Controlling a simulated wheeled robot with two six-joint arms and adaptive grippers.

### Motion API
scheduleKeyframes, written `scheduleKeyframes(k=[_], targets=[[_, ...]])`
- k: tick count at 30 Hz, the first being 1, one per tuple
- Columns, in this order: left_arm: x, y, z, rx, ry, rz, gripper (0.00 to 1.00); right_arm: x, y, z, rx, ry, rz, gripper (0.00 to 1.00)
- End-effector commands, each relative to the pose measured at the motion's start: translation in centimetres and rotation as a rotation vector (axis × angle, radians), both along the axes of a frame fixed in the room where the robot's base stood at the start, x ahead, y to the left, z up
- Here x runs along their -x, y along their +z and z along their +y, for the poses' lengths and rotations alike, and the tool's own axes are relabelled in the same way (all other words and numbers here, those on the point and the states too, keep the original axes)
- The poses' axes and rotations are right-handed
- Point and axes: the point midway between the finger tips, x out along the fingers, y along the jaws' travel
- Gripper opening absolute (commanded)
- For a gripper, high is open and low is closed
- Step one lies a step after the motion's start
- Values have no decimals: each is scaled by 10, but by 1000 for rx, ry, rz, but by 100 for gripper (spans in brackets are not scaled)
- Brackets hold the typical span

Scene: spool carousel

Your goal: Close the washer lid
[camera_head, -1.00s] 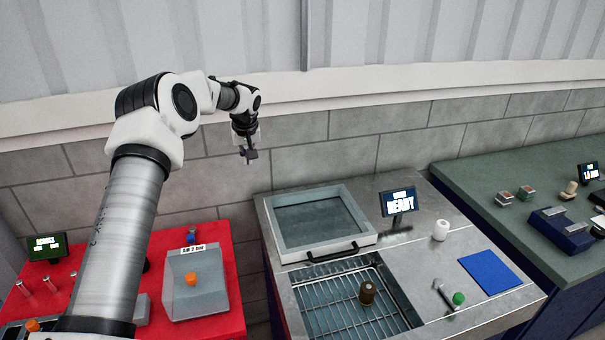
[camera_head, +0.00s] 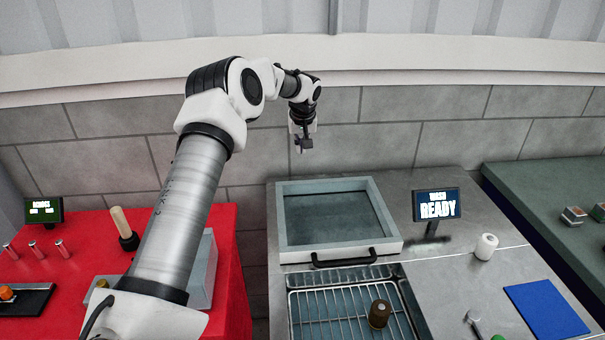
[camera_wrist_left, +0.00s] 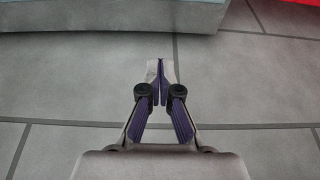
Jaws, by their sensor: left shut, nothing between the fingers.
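The washer lid (camera_head: 387,247) is a pale framed panel with a dark window and a black front handle (camera_head: 344,258). In the head view it lies flat over the rear part of the steel washer counter. In front of it the basin with a wire rack (camera_head: 335,312) is uncovered, and a brown cylinder (camera_head: 380,313) stands on the rack. My left gripper (camera_head: 302,148) is shut and empty, pointing down, and appears behind and above the lid's rear edge. In the left wrist view its fingertips (camera_wrist_left: 160,64) meet. My right gripper is not in view.
A screen reading "READY" (camera_head: 437,205) stands right of the lid. A white cylinder (camera_head: 486,246) and a blue mat (camera_head: 546,310) are on the counter's right. A red table (camera_head: 225,230) is at left, a green-topped bench (camera_head: 540,190) at right. A block wall stands behind.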

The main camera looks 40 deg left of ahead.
Motion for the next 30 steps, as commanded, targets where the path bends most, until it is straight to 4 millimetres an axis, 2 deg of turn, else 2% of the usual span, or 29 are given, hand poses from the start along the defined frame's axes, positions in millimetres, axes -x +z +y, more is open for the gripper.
scheduleKeyframes(k=[5,17,25,30], targets=[[-4,-19,6,0,2,3,0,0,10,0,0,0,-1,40],[-19,-88,25,-3,0,2,0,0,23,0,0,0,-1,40],[-3,-86,4,2,-1,2,0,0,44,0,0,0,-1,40],[5,-88,-5,2,0,1,0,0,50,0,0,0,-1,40]])
